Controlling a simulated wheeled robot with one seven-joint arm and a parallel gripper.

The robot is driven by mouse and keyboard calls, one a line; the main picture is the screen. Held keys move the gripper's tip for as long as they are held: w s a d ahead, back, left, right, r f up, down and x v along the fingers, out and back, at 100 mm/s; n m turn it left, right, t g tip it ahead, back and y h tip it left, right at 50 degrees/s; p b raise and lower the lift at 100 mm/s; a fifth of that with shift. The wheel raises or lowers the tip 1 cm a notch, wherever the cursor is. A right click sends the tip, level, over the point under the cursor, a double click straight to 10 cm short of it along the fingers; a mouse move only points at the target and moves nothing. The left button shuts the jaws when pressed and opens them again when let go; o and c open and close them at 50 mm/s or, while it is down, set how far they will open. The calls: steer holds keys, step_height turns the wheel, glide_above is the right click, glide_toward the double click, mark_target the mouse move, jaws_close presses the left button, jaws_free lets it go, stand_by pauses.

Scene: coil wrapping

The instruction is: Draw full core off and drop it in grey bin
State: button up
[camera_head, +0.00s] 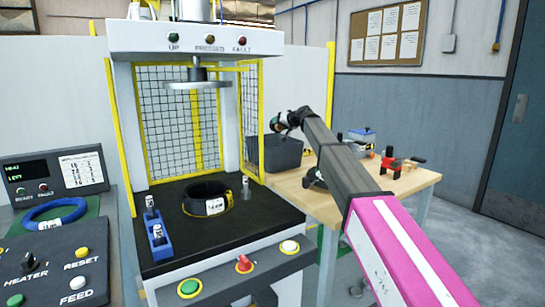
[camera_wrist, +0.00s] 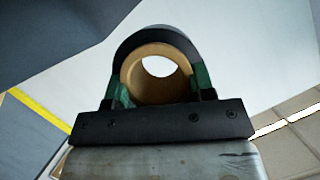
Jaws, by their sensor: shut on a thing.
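My gripper (camera_head: 284,122) is at the end of the arm, a little above and near the grey bin (camera_head: 281,155) in the head view. In the wrist view my gripper (camera_wrist: 160,84) is shut, its green-lined fingers on both sides of a tan, hollow core (camera_wrist: 155,90). A dark band arches over the far side of the core. In the head view the core is too small to make out clearly. The grey bin stands at the back left of the wooden table, and the inside of the bin is mostly hidden.
A blue coil (camera_head: 55,213) lies far left.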

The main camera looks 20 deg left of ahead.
steer(key=shift+f, duration=0.6)
steer(key=o, duration=1.1)
steer(key=v, duration=1)
steer(key=shift+s+d+r, duration=0.15)
steer(key=shift+s+d, duration=0.1)
steer(key=shift+d, duration=0.05)
steer(key=shift+d, duration=0.1)
